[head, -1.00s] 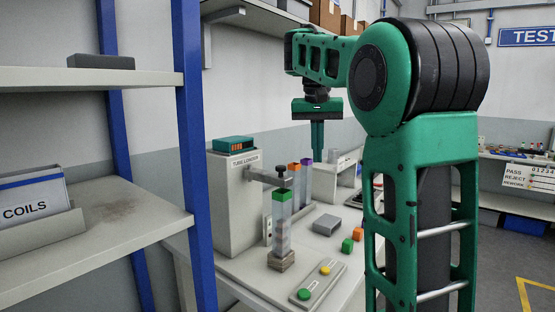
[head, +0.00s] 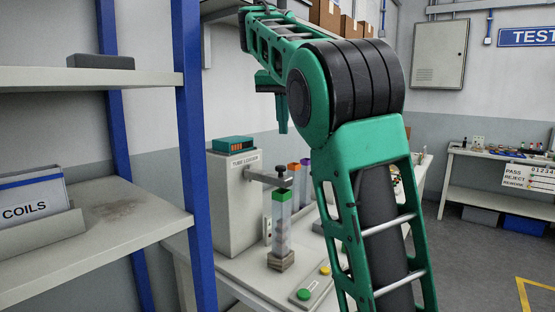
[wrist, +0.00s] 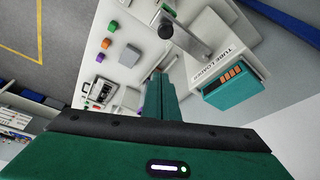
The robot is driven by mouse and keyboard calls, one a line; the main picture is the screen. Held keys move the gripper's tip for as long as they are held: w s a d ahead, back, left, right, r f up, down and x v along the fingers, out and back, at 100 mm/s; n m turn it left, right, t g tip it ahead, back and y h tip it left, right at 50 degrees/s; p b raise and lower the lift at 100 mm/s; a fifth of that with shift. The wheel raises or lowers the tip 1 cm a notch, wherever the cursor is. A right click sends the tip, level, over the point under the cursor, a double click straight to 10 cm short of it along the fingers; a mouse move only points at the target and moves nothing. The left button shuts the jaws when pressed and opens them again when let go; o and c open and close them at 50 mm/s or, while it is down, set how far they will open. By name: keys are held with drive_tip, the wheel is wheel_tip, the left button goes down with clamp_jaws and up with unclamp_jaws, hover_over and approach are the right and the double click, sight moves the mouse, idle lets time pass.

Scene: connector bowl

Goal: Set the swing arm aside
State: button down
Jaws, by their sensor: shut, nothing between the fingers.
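The swing arm (head: 262,177) is a grey bar that sticks out from the side of the tube loader (head: 236,205). A black knob (head: 282,169) tops its free end, just above the green-topped clear tube (head: 281,225). The swing arm also shows in the wrist view (wrist: 188,42), at the top, with the knob beside it. My gripper (head: 283,130) points down above the swing arm and apart from it. In the wrist view its fingers (wrist: 159,80) are shut together and empty.
A teal box with orange cells (head: 233,145) sits on the loader. Orange- and purple-topped tubes stand behind the swing arm. A panel with green and yellow buttons (head: 313,288) lies on the bench front. A blue shelf post (head: 194,120) rises at the left.

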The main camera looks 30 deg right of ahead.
sight(267, 173)
drive_tip(key=shift+s+a+f, duration=0.1)
drive_tip(key=shift+f, duration=1.45)
drive_tip(key=shift+s+a+f, duration=0.15)
drive_tip(key=shift+f, duration=1.35)
drive_tip(key=shift+s+a+f, duration=0.1)
drive_tip(key=shift+f, duration=1.45)
